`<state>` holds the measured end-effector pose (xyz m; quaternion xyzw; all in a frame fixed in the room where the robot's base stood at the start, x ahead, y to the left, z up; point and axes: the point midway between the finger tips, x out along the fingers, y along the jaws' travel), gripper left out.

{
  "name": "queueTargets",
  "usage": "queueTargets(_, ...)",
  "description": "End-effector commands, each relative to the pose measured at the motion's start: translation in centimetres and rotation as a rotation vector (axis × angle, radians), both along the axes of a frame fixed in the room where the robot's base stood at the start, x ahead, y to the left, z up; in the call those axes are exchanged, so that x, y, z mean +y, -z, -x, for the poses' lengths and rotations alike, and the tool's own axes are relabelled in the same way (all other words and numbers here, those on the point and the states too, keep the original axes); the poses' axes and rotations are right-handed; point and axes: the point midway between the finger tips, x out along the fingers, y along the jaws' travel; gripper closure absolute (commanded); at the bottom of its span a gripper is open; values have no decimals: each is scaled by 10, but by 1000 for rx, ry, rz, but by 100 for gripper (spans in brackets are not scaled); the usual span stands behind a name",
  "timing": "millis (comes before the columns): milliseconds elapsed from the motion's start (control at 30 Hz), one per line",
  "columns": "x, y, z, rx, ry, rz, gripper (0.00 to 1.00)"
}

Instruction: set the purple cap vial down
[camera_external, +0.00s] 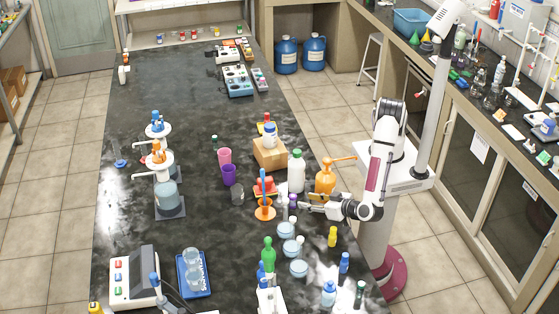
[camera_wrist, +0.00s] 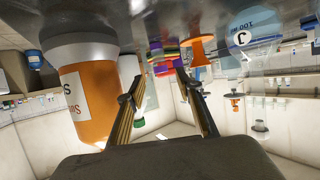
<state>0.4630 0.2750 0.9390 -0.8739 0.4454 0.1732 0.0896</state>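The purple cap vial (camera_external: 292,202) shows in the external view as a small dark vial with a purple top. It appears upright on the black bench, just left of my gripper's tips. My gripper (camera_external: 311,202) is low over the bench and points left. In the wrist view its two fingers (camera_wrist: 163,95) are apart, with a clear gap and nothing clearly gripped between them. A small purple shape (camera_wrist: 164,71) shows beyond the fingers there; I cannot tell whether it is the vial. Contact between vial and fingers cannot be made out.
An orange pump bottle (camera_external: 325,180) stands close behind my gripper and looms large in the wrist view (camera_wrist: 88,100). A white bottle (camera_external: 296,172), an orange funnel-like piece (camera_external: 265,211) and several flasks (camera_external: 287,229) crowd around. Clear bench lies farther left (camera_external: 215,245).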

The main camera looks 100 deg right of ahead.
Motion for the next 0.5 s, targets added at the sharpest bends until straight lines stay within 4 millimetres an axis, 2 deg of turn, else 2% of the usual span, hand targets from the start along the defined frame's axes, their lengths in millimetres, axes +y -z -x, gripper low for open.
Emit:
queueTargets(200, 19, -9, 13, -1, -1, -1, 64)
queueTargets(500, 25, -13, 18, 0, 1, 0, 64)
